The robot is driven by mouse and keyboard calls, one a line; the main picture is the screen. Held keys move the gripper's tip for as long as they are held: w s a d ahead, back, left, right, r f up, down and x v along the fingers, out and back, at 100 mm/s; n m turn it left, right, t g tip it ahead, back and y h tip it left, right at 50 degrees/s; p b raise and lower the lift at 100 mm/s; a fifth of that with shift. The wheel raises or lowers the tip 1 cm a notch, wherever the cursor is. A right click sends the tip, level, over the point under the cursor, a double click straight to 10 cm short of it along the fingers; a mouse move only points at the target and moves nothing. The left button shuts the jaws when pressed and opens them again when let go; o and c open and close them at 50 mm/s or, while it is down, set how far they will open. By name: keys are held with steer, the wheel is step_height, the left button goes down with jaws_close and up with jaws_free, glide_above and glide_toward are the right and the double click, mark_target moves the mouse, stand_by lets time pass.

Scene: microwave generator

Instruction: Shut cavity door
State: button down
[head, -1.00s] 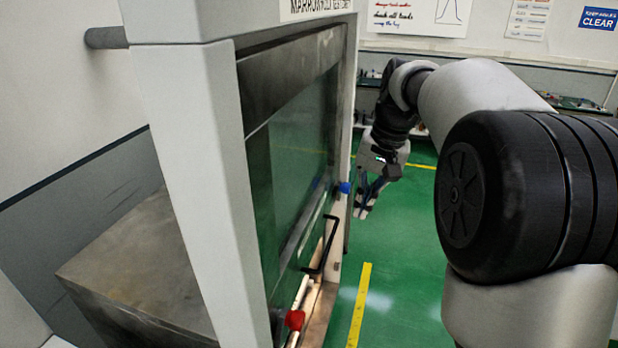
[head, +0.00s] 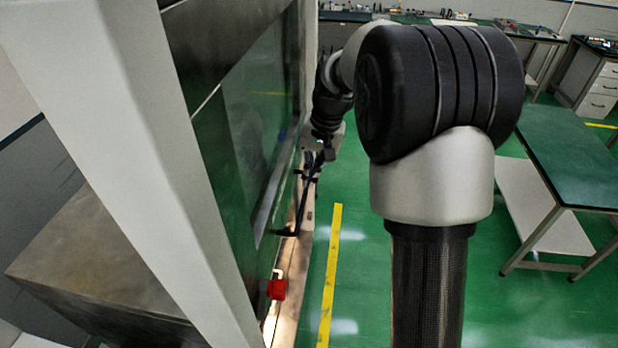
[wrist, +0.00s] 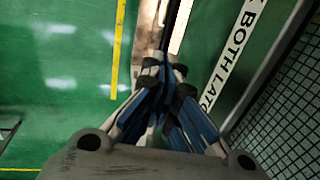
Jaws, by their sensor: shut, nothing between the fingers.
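The cavity door (head: 250,125) is the dark, glassy panel on the front of the pale cabinet (head: 110,120), at the left of the head view. I cannot tell whether it sits flush or slightly ajar. Its black handle (head: 301,208) stands out from the lower part of the door. My gripper (head: 316,165) is at the handle's far end, in front of the door. In the wrist view the fingertips (wrist: 165,68) are together and empty, with the dark handle bar (wrist: 163,28) just beyond them. I cannot tell whether they touch it.
A red latch knob (head: 277,288) sits near the door's lower edge. A lettered white strip (wrist: 236,55) and dark mesh (wrist: 290,100) lie right in the wrist view. A green-topped table (head: 570,150) stands at right. Green floor with a yellow line (head: 330,270) is clear between.

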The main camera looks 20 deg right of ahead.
steer(key=shift+w+x, duration=0.25)
steer(key=shift+x, duration=0.8)
steer(key=shift+s, duration=0.1)
steer(key=s+d+b+x, duration=0.1)
steer(key=d+b+x, duration=0.1)
steer(key=b+x, duration=0.8)
steer(key=s+d+f+b+x, duration=0.1)
steer(key=b+x, duration=0.9)
steer(key=x, duration=1.2)
steer(key=s+d+f+b+x, duration=0.1)
steer(key=s+d+b+x, duration=0.2)
steer(key=b+x, duration=0.7)
step_height(320, 180, down, 7)
steer(key=shift+w+d+r, duration=0.2)
steer(key=shift+w+d, duration=0.05)
steer(key=shift+d, duration=0.35)
